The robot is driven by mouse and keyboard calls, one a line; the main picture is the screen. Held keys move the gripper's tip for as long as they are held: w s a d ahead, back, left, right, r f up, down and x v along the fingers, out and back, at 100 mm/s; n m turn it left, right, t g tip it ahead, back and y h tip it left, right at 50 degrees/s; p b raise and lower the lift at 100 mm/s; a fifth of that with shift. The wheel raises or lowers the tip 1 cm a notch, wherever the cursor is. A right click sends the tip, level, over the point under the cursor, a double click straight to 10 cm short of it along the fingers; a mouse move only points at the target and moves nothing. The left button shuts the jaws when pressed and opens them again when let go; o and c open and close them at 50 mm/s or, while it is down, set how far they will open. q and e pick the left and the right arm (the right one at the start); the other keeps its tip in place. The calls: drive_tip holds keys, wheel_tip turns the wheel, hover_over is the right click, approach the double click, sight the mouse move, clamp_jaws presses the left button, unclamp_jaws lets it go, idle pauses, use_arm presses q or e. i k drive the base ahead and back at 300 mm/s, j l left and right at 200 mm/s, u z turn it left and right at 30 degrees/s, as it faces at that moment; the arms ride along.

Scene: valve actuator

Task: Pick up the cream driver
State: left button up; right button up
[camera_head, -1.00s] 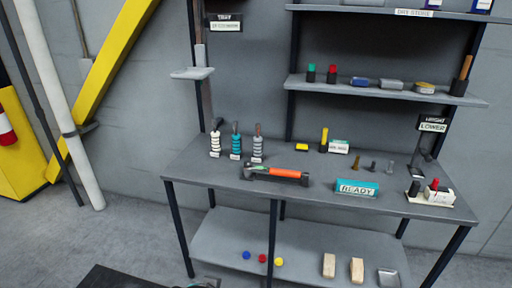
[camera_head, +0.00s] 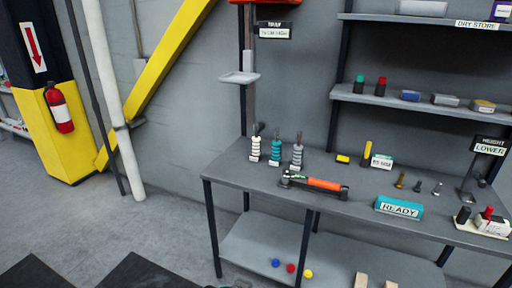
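The cream driver (camera_head: 255,147) stands upright at the back left of the grey workbench (camera_head: 232,173). It has a ribbed cream handle, a dark shaft pointing up and a small label at its foot. A teal driver (camera_head: 276,151) and a grey driver (camera_head: 297,156) of the same shape stand in a row to its right. Neither of my grippers is in view.
An orange-handled tool (camera_head: 322,184) lies in front of the drivers. A teal READY block (camera_head: 399,207) sits farther right. Shelves hang above the bench's right side, and a small ledge (camera_head: 239,77) is above the drivers.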

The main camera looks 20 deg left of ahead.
sight(256, 155)
drive_tip(key=i+j+z, duration=0.1)
drive_tip(key=i+j, duration=0.2)
drive_tip(key=i+j+z, duration=0.15)
drive_tip(key=i+j, duration=0.15)
drive_tip(key=i+j+z, duration=0.1)
drive_tip(key=i+j, duration=0.15)
drive_tip(key=j, duration=0.25)
drive_tip(key=i+j+z, duration=0.1)
drive_tip(key=i+j, duration=0.15)
drive_tip(key=j, duration=0.15)
